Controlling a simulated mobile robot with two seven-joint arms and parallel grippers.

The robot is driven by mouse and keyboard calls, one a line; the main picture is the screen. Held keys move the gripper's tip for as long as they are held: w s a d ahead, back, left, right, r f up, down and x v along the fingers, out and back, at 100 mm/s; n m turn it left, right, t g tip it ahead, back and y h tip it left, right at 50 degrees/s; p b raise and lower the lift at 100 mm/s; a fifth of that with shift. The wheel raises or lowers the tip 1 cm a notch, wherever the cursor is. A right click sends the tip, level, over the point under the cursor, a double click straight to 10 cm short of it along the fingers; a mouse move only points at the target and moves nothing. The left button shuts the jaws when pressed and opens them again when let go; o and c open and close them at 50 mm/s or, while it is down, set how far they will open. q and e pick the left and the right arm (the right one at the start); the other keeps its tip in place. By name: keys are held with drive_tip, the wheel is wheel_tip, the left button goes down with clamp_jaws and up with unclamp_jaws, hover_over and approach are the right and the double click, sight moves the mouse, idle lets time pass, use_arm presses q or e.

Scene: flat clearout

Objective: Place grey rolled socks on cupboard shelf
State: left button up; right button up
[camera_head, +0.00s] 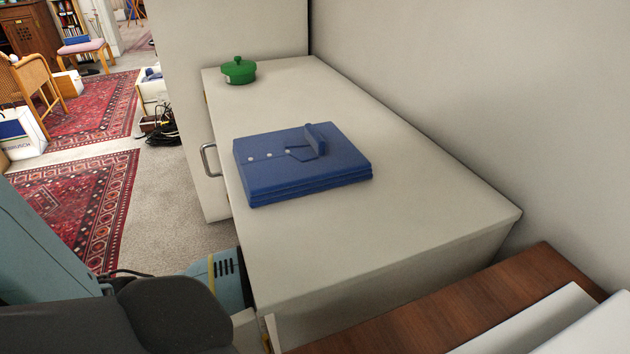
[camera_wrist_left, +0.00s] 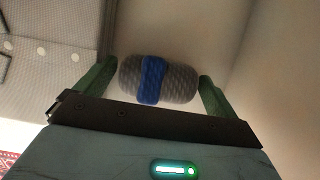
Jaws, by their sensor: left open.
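The grey rolled socks (camera_wrist_left: 183,82), with a blue band (camera_wrist_left: 153,80) round the middle, show in the left wrist view. My left gripper (camera_wrist_left: 157,88) is open, with one green finger on each side of the socks. I cannot tell whether either finger touches them. Pale panels surround the socks, but which surface bears them is unclear. In the head view, the white cupboard (camera_head: 400,215) has a metal handle (camera_head: 208,160) on its left side. Its inside is hidden, and no socks show there. My right gripper is out of view.
A folded blue shirt (camera_head: 300,165) and a green lidded pot (camera_head: 238,70) are on the cupboard top. A brown wooden surface (camera_head: 440,315) is at the front right. Black cables (camera_head: 160,128) lie on the floor near the red rug (camera_head: 75,200).

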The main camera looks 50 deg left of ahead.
use_arm(q)
drive_tip(key=shift+r, duration=0.3)
drive_tip(key=p+v, duration=0.1)
drive_tip(key=v, duration=0.1)
drive_tip(key=p+v, duration=0.1)
drive_tip(key=v, duration=0.2)
drive_tip(key=shift+s+a, duration=0.2)
drive_tip(key=shift+s, duration=0.25)
drive_tip(key=s+a+p, duration=0.1)
drive_tip(key=s+a, duration=0.3)
drive_tip(key=s, duration=0.6)
drive_tip(key=shift+f+p, duration=0.2)
drive_tip(key=shift+p, duration=0.1)
drive_tip(key=shift+s+a, duration=0.1)
drive_tip(key=shift+s, duration=0.05)
